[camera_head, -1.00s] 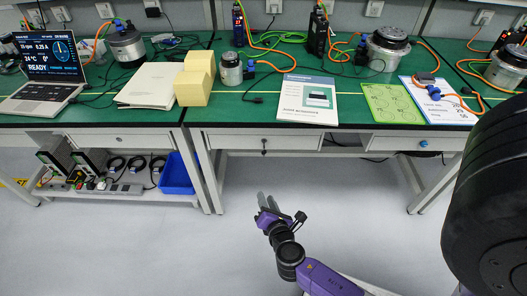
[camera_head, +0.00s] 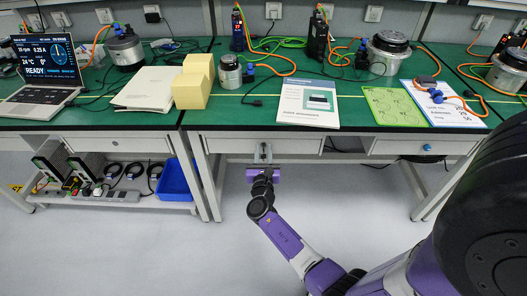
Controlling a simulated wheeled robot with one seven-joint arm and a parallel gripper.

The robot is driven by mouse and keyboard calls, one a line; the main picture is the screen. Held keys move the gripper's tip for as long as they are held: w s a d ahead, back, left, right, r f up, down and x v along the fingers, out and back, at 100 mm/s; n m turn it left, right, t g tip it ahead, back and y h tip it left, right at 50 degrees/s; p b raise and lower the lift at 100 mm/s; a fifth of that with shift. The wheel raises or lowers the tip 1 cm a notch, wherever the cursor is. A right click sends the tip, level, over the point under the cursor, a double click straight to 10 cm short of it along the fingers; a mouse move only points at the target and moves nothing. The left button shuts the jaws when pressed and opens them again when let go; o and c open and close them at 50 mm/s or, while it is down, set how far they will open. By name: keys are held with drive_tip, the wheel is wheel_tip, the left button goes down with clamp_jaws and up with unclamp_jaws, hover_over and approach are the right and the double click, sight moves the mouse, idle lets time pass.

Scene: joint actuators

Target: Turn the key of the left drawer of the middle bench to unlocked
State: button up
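The left drawer (camera_head: 228,146) of the middle bench is a shut white front below the green top. Its key sat near the middle of this front in the earlier view; now my gripper covers that spot and the key cannot be made out clearly. My gripper (camera_head: 263,151) points at the drawer front, its two grey fingertips apart on either side of the key's place. Whether they touch the key, and how the key is turned, cannot be told.
The right drawer (camera_head: 385,148) of the same bench has a blue knob (camera_head: 427,148). A blue bin (camera_head: 174,182) stands on the left bench's lower shelf. The floor under the middle bench is clear.

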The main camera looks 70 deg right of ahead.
drive_tip(key=shift+w+d, duration=0.1)
drive_tip(key=shift+d, duration=0.3)
clamp_jaws()
